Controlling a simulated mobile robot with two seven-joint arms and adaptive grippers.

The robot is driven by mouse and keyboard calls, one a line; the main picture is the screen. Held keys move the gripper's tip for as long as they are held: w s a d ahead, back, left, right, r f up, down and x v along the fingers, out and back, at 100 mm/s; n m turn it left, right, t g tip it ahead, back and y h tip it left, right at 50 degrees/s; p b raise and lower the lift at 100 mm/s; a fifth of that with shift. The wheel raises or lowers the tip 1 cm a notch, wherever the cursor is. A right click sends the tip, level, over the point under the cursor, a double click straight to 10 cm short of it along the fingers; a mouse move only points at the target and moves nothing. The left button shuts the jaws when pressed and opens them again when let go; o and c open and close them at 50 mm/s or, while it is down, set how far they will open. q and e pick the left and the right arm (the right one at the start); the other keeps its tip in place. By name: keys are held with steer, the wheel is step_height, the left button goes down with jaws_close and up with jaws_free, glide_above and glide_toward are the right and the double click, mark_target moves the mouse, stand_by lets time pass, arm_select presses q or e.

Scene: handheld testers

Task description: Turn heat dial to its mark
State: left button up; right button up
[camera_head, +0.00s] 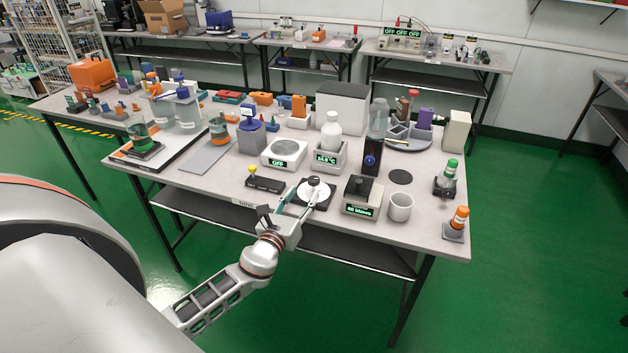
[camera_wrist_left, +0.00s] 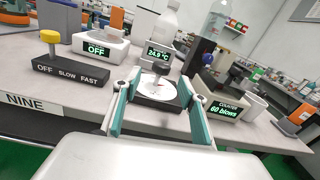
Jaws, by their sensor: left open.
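The heat dial (camera_head: 313,192), a white disc with a dark knob on a black base, sits near the table's front edge; no lettering on it is readable. It also shows in the left wrist view (camera_wrist_left: 154,91), between and beyond the fingers. My left gripper (camera_head: 298,198) reaches in from the front with its teal fingers apart. The fingers appear on either side of the dial; I cannot tell if either touches it. The dark knob (camera_wrist_left: 161,70) stands up from the disc. My right gripper is not in view.
A black switch block (camera_head: 264,184) with a yellow knob, labelled OFF SLOW FAST, is left of the dial. A counter box (camera_head: 361,208) reading 60 blows is right. Behind stand a plate device (camera_head: 284,162) showing OFF and a white bottle (camera_head: 331,131). A white cup (camera_head: 400,207) stands farther right.

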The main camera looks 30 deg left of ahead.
mark_target(311, 183)
arm_select(q)
steer(key=shift+w+r+m, duration=0.1)
steer(key=shift+w+m, duration=0.4)
steer(key=shift+m, duration=0.3)
steer(key=w, duration=0.2)
steer(key=w+a, duration=0.1)
steer(key=w, duration=0.4)
steer(key=shift+w+a+b, duration=0.15)
steer(key=shift+w+b, duration=0.05)
steer(key=shift+b, duration=0.1)
steer(key=c, duration=1.1)
